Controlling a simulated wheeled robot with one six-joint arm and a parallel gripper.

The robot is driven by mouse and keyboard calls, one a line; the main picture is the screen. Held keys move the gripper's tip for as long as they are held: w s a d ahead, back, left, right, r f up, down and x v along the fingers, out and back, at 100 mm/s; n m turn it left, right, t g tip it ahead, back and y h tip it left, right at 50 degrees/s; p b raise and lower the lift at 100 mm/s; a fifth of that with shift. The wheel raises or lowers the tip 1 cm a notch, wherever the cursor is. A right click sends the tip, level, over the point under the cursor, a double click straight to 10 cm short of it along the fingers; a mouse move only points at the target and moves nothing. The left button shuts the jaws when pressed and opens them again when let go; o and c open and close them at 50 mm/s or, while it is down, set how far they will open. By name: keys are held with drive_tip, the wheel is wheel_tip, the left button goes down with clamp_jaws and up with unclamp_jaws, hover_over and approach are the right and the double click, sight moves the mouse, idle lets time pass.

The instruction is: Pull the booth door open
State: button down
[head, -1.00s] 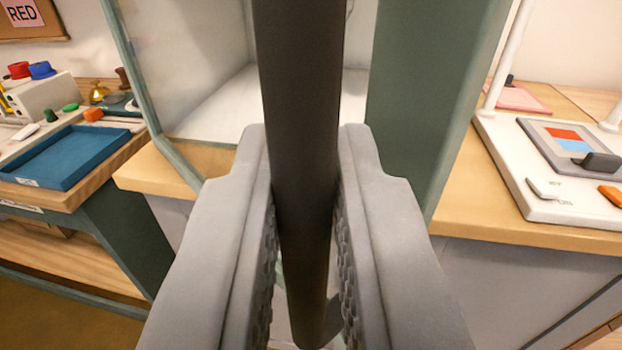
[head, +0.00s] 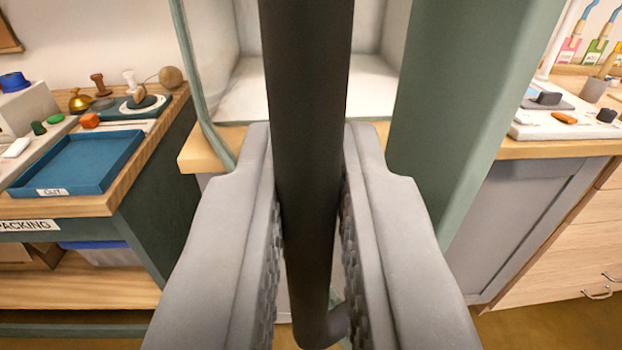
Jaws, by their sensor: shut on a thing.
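My gripper (head: 310,205) is shut on a dark vertical bar handle (head: 306,90), which stands upright between its two grey fingers. The handle's lower end bends to the right near the bottom of the view. The booth door (head: 470,110) shows as a wide green frame piece just right of the handle, with a thin green edge at left. The door stands apart from the booth (head: 325,85), whose white inside shows behind the handle. My fingers hide part of the door's lower area.
At left, a packing table (head: 150,130) holds a blue tray (head: 80,163), stamps and small coloured blocks. At right, a wooden counter (head: 560,149) bears a white board with small blocks. Floor (head: 540,325) shows at lower right.

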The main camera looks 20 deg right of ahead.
drive_tip(key=w+a+m+g+h, duration=0.2)
drive_tip(key=a+h, duration=0.4)
drive_tip(key=a, duration=1.1)
drive_tip(key=shift+w+a+m+g, duration=0.15)
drive_tip(key=shift+m+g, duration=0.75)
drive_tip(key=shift+m, duration=0.4)
drive_tip(key=shift+r, duration=0.1)
drive_tip(key=c, duration=1.6)
unclamp_jaws()
drive_tip(key=shift+w, duration=0.1)
drive_tip(key=shift+o, duration=0.2)
drive_tip(key=v, duration=1.7)
drive_tip(key=shift+s+a, duration=0.2)
drive_tip(key=shift+s, duration=0.05)
